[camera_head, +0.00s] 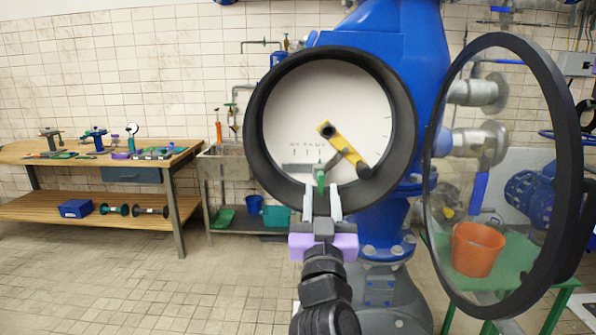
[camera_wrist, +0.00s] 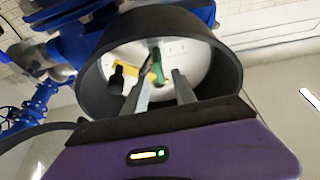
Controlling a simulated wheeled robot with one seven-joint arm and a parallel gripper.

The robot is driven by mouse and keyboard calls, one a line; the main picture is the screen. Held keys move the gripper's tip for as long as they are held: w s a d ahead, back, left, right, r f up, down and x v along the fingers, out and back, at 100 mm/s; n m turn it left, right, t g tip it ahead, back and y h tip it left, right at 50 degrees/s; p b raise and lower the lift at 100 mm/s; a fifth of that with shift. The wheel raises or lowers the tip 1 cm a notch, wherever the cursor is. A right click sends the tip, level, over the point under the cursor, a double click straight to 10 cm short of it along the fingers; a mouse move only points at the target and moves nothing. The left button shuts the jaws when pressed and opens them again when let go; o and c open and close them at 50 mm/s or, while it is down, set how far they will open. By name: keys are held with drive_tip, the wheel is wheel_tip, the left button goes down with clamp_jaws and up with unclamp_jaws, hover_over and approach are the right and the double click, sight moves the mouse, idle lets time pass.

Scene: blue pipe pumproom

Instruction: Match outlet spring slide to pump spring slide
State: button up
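A round black-rimmed gauge housing (camera_head: 257,135) with a white dial stands in front of the blue pump; it also shows in the wrist view (camera_wrist: 228,70). Inside are a yellow pointer bar (camera_head: 346,147) with dark ends, a grey strip (camera_head: 297,167) below small scale marks, and a green slide tab (camera_head: 320,176) at its right end. In the wrist view the green tab (camera_wrist: 157,66) stands out from the dial. My gripper (camera_head: 321,192) is at the lower opening of the housing. Its fingers (camera_wrist: 158,84) are apart, either side of the green tab's line; contact is not visible. Which slide the tab is, I cannot tell.
The round glass cover (camera_head: 547,200) hangs swung open at the right. A green table (camera_head: 525,262) with an orange bucket (camera_head: 476,250) stands behind it. A wooden workbench (camera_head: 70,160) with tools is at the left. Floor between is clear.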

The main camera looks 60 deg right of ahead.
sight(321, 182)
drive_tip(key=shift+w+d+r, duration=0.1)
drive_tip(key=shift+d+r, duration=0.1)
drive_tip(key=shift+r, duration=0.1)
drive_tip(key=p+x, duration=0.3)
drive_tip(key=x, duration=0.2)
drive_tip(key=shift+w+d+r, duration=0.15)
drive_tip(key=shift+d+r, duration=0.05)
drive_tip(key=shift+d, duration=0.1)
drive_tip(key=shift+w+d+r, duration=0.15)
drive_tip(key=shift+w+d, duration=0.25)
drive_tip(key=shift+d, duration=0.2)
drive_tip(key=shift+c, duration=0.4)
clamp_jaws()
